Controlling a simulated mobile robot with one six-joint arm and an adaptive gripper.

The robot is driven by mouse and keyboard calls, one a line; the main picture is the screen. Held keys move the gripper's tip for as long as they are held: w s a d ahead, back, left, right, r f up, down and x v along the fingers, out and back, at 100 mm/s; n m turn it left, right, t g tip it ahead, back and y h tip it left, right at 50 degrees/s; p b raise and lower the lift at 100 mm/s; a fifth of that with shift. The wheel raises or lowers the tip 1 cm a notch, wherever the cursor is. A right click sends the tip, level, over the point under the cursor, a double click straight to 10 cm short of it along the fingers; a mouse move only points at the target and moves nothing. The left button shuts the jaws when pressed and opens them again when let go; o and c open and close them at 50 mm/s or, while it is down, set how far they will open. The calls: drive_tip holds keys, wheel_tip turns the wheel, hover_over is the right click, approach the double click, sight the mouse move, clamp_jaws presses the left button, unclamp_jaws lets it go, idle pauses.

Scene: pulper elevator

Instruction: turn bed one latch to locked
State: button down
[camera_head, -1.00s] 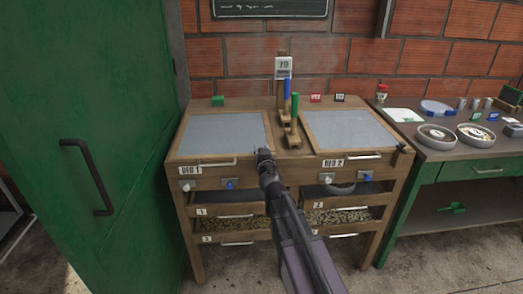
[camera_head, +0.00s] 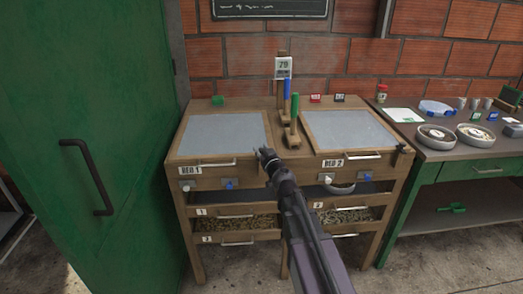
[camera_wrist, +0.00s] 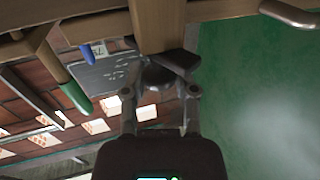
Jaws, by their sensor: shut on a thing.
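In the wrist view my gripper (camera_wrist: 160,88) is shut on a dark latch piece (camera_wrist: 178,60), which sits against a wooden post (camera_wrist: 157,25). In the head view this latch is mostly hidden by the gripper, so I cannot tell its exact angle. A similar dark latch (camera_head: 403,148) shows at the right end of bed 2 (camera_head: 350,131).
Blue (camera_head: 287,90) and green (camera_head: 294,104) handled levers stand between the beds. Drawers with handles lie below. A green door (camera_head: 90,150) is close on the left. A side table (camera_head: 470,148) with bowls stands on the right.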

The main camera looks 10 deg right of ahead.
drive_tip(key=n+g+y, duration=0.1)
drive_tip(key=y, duration=0.1)
drive_tip(key=n+y, duration=0.2)
drive_tip(key=shift+w+d+g, duration=0.1)
drive_tip(key=shift+w+g, duration=0.05)
drive_tip(key=shift+g, duration=0.25)
drive_tip(key=shift+n+g+y, duration=1.2)
drive_tip(key=shift+n+y, duration=0.1)
drive_tip(key=shift+y, duration=0.5)
drive_tip(key=shift+c, duration=1.9)
unclamp_jaws()
drive_tip(key=shift+s, duration=0.2)
drive_tip(key=v, duration=1.1)
drive_tip(key=shift+s+d, duration=0.2)
drive_tip(key=shift+d, duration=0.1)
